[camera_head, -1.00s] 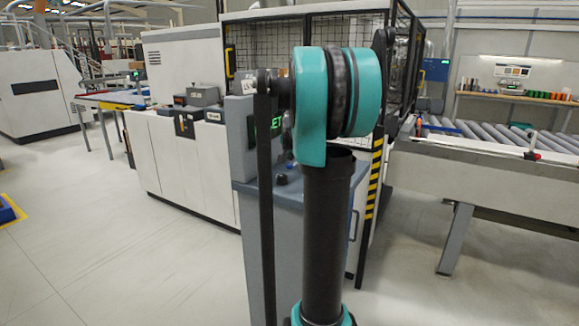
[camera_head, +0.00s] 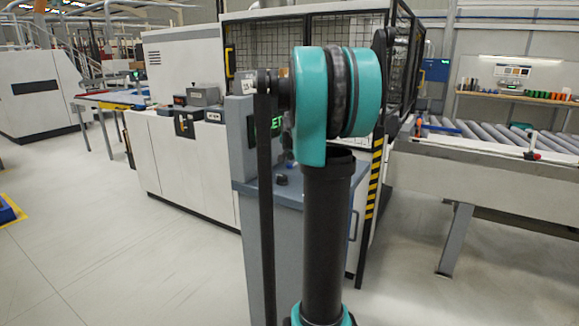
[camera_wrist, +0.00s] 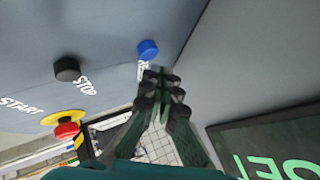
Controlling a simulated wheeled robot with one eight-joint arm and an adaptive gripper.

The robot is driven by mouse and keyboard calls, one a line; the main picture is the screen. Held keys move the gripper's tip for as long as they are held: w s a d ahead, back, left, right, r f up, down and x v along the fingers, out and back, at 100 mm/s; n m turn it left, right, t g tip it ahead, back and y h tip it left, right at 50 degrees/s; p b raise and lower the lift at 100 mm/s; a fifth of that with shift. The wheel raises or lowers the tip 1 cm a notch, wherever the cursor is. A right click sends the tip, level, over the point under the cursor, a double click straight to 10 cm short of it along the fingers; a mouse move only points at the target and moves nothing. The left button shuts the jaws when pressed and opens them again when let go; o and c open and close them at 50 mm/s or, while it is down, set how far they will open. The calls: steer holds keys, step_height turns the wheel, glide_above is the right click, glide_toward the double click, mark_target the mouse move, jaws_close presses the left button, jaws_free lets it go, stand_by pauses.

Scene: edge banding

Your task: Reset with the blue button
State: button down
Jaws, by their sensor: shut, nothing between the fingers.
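The blue button (camera_wrist: 148,48) is on the grey panel in the wrist view, near the top middle, with a white label partly hidden below it. My gripper (camera_wrist: 160,77) is shut and empty, its fingertips just below the blue button in the picture. I cannot tell whether the tips touch the panel; the button's face shows uncovered.
A black button (camera_wrist: 67,69) marked STOP and a red button on a yellow base (camera_wrist: 66,129) share the panel. A dark screen (camera_wrist: 270,150) with green letters stands at right.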

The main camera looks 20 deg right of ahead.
mark_target(290, 165)
steer(key=shift+f, duration=0.1)
steer(key=shift+f, duration=0.3)
steer(key=shift+f, duration=0.5)
stand_by(0.8)
steer(key=shift+r, duration=0.9)
steer(key=shift+r, duration=2.5)
